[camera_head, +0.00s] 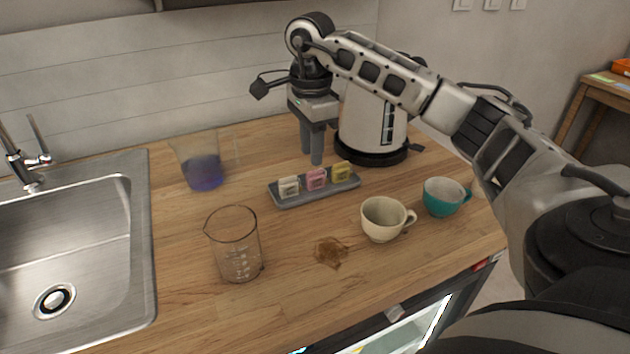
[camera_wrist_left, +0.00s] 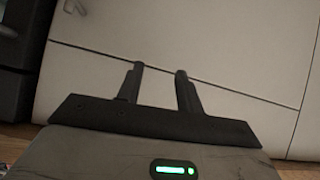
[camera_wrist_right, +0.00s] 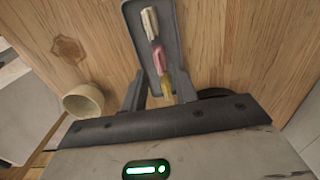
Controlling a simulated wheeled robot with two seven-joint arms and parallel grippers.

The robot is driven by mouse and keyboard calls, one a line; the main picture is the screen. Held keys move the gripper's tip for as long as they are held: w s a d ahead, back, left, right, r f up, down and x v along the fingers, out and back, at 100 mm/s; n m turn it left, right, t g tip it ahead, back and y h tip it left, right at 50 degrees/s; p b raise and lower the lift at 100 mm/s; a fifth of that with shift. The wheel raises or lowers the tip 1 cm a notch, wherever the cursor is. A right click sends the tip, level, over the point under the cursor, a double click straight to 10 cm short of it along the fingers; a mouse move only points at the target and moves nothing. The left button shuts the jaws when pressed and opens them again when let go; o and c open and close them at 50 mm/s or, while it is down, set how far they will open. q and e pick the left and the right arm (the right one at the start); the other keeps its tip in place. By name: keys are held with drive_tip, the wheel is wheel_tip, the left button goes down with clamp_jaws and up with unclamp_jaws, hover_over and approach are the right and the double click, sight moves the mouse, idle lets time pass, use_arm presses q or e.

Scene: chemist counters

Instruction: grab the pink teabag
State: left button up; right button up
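The pink teabag (camera_head: 316,179) stands in a small grey tray (camera_head: 290,201) on the wooden counter, between a white teabag (camera_head: 289,187) and a yellow teabag (camera_head: 341,172). My right gripper (camera_head: 313,158) points down above and behind the tray. In the right wrist view my right gripper (camera_wrist_right: 160,80) is open and empty, with the pink teabag (camera_wrist_right: 158,60) seen beyond the gap between its fingers and the yellow one (camera_wrist_right: 167,92) nearer. My left gripper (camera_wrist_left: 160,72) is open and empty, facing pale cabinet fronts; it is outside the head view.
A kettle (camera_head: 367,128) stands just right of my right gripper. A beige cup (camera_head: 381,220), a teal cup (camera_head: 442,198), a clear beaker (camera_head: 238,250) and a beaker of purple liquid (camera_head: 203,172) stand around the tray. A brown stain (camera_head: 331,252) marks the counter; a sink (camera_head: 110,270) lies left.

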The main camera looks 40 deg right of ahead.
sight(315, 171)
drive_tip(key=f, duration=0.4)
drive_tip(key=shift+s+d+f+p, duration=0.25)
drive_tip(key=shift+d+f+p, duration=0.05)
drive_tip(key=shift+f, duration=0.6)
clamp_jaws()
